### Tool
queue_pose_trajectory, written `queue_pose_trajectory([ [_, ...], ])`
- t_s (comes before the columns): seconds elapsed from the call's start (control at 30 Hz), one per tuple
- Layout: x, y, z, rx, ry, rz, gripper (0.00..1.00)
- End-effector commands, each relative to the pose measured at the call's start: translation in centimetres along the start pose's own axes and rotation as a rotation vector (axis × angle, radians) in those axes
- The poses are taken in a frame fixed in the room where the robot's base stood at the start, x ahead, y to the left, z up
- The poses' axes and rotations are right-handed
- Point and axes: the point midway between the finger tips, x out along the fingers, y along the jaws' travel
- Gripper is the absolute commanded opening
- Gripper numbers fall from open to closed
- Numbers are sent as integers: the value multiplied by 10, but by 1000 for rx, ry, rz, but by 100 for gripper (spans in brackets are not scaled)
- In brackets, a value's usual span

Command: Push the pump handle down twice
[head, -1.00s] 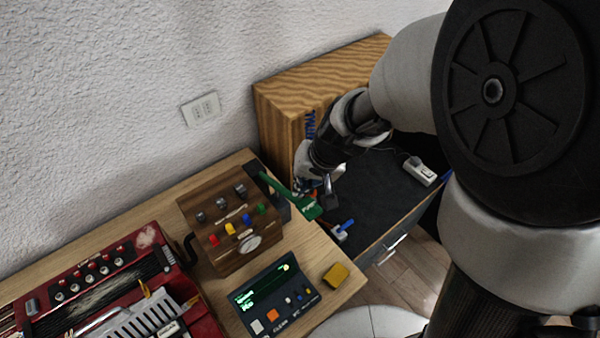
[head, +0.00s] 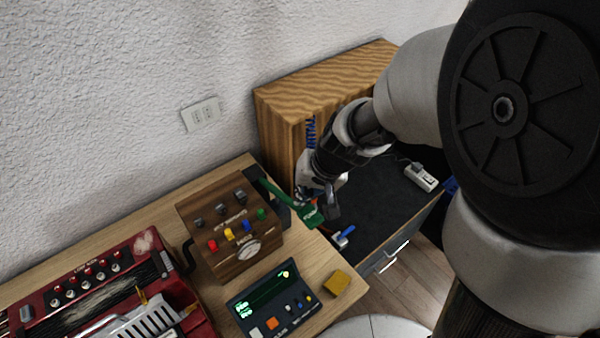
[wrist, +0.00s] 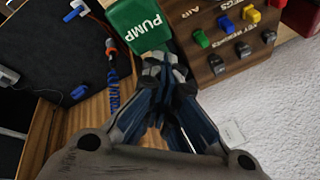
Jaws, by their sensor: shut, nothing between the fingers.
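The green pump handle (head: 290,202) slants down from the dark mount behind the wooden box, with its labelled end toward the front right. In the wrist view its wide end (wrist: 138,24) reads "PUMP" and lies just beyond my fingertips. My gripper (head: 325,208) is shut and empty at the handle's free end. In the wrist view my gripper (wrist: 160,68) has its fingertips together at the edge of the handle's end. I cannot tell whether they touch it.
A wooden control box (head: 232,232) with coloured knobs stands left of the handle. A dark display panel (head: 272,298), a yellow block (head: 337,282) and a red accordion-like instrument (head: 105,290) share the table. A dark-topped cabinet (head: 385,195) with a blue-handled valve (head: 343,236) is at right.

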Motion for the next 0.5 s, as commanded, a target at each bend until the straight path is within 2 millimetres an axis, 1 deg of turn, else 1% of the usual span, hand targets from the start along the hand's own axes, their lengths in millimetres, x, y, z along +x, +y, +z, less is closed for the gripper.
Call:
queue_pose_trajectory([
  [0.5, 5, 3, 4, 0, -2, 0, 0],
])
